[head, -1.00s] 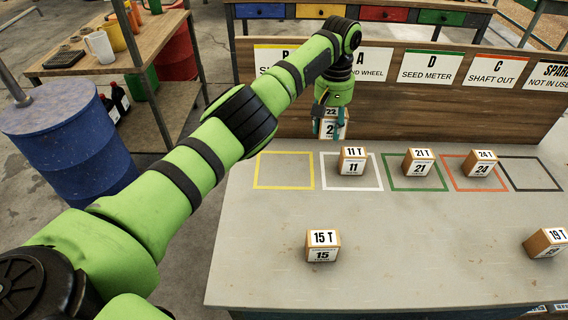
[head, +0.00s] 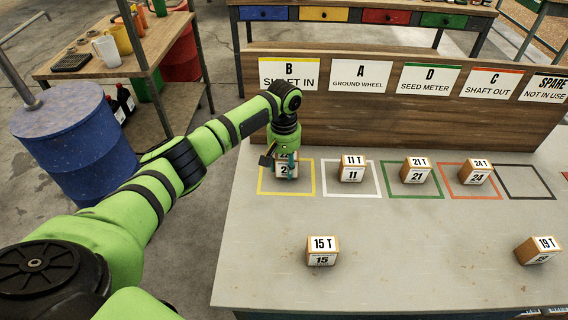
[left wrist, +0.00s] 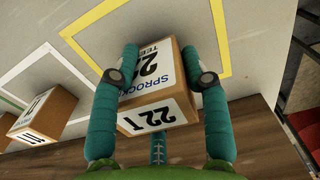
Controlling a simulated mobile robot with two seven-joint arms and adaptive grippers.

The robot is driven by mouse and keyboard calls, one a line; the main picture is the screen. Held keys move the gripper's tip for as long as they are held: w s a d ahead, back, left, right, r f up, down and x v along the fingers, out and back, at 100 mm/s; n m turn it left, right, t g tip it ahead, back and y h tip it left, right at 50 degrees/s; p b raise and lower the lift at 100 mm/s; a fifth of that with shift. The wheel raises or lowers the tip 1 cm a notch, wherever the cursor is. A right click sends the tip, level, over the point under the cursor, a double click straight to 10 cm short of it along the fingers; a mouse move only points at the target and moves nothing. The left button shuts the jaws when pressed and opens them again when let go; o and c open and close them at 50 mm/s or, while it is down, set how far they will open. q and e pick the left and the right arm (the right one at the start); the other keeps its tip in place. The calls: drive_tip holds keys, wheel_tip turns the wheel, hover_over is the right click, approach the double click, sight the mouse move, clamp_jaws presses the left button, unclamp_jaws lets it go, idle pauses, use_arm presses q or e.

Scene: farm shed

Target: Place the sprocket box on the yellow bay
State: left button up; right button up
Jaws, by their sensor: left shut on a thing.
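The sprocket box marked 22 T (left wrist: 158,85) is between the two teal fingers of my left gripper (left wrist: 155,75), which is shut on it. In the head view the box (head: 284,170) is mostly hidden by my left gripper (head: 287,160). It is inside or just above the yellow bay (head: 262,192); I cannot tell whether it touches the bench. The yellow outline also shows in the left wrist view (left wrist: 223,40), around the box. My right gripper is not in view.
Boxes 11 T (head: 352,170), 21 T (head: 416,171) and 24 T (head: 475,172) stand in the white, green and orange bays. Boxes 15 T (head: 322,252) and 19 T (head: 538,250) stand nearer the front. A sign board (head: 420,118) rises behind the bays. The black bay (head: 530,195) is empty.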

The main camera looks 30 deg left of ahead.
use_arm(q)
drive_tip(key=shift+f, duration=0.55)
drive_tip(key=o, duration=1.4)
drive_tip(key=shift+f, duration=0.15)
drive_tip(key=shift+c, duration=0.2)
wheel_tip(320, 180, up, 12)
drive_tip(key=shift+w+r+b, duration=0.1)
drive_tip(key=shift+r+b, duration=0.1)
drive_tip(key=shift+b, duration=0.5)
drive_tip(key=shift+f, duration=0.1)
